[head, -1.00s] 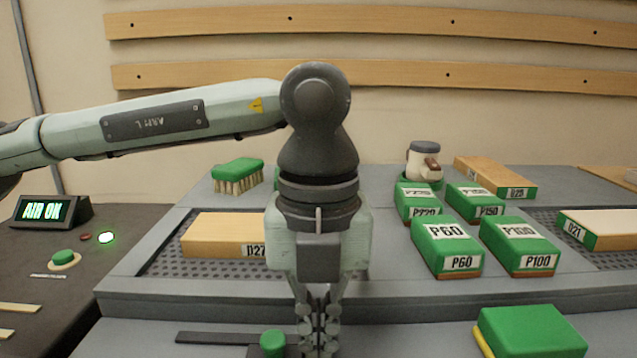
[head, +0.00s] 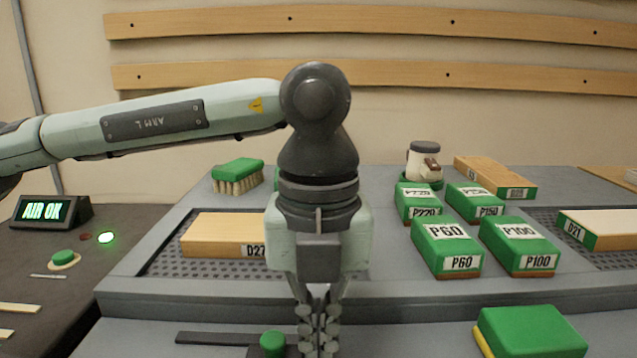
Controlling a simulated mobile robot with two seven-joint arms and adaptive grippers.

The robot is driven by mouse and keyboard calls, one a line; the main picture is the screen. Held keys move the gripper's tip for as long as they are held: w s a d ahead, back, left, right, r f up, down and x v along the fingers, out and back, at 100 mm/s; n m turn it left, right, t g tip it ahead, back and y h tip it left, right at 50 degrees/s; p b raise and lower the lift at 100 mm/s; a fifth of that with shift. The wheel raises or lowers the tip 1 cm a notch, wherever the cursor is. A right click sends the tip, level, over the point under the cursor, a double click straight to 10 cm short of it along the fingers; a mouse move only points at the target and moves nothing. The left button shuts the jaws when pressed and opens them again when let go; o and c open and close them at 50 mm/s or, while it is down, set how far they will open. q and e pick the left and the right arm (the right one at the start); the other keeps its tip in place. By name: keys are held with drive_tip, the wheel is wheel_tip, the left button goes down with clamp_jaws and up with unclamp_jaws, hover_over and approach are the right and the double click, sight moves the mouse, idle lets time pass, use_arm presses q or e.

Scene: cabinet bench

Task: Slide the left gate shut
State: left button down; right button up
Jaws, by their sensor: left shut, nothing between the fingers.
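A green knob (head: 272,344) stands at the bottom of the head view, beside a flat dark bar (head: 215,338) on the front ledge. They look like the left gate and its handle, but the frame edge cuts them off, so I cannot tell how far the gate is open. My left gripper (head: 318,342) points down just right of the knob, with its fingers shut and empty. I cannot tell whether the fingers touch the knob. My right gripper is not in view.
A wooden block marked D27 (head: 215,236) lies on the perforated panel behind my gripper. Several green sanding blocks, including P60 (head: 446,247), stand to the right. A green-topped block (head: 530,332) sits at the front right. A lit AIR OK display (head: 43,210) stands left.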

sight(249, 356)
use_arm(q)
drive_tip(key=shift+a, duration=0.1)
drive_tip(key=shift+a+b, duration=1.35)
drive_tip(key=shift+a, duration=2.8)
drive_tip(key=shift+d, duration=0.65)
wheel_tip(249, 356, up, 8)
drive_tip(key=p, duration=0.4)
